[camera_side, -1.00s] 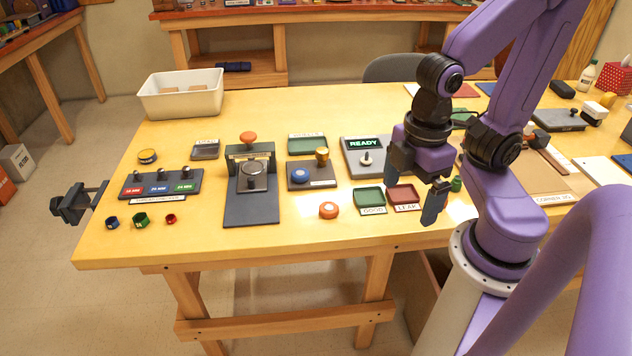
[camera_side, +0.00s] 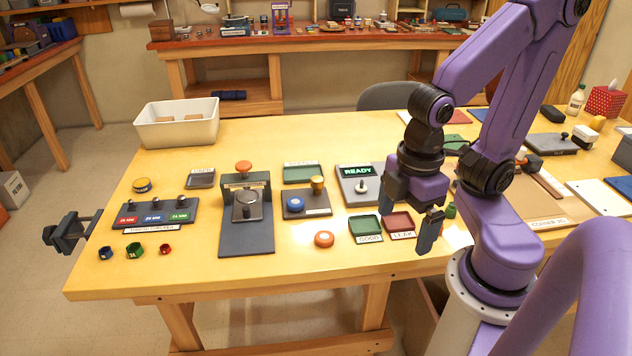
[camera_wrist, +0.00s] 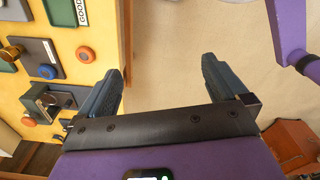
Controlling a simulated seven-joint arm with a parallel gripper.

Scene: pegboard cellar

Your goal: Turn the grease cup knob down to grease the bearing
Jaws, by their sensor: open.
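A brass knob (camera_side: 318,183) stands on a dark plate (camera_side: 319,211) beside a round blue knob (camera_side: 295,204); I take the brass one to be the grease cup knob, but no label confirms it. In the wrist view the brass knob (camera_wrist: 12,52) and blue knob (camera_wrist: 47,72) show at the left edge. My gripper (camera_side: 408,222) is open and empty, to the right of that plate, near the green and red trays. In the wrist view my two fingers (camera_wrist: 162,70) are spread wide over bare floor, with nothing between them.
A press (camera_side: 245,215) with an orange knob stands left. A READY display (camera_side: 357,171) stands behind.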

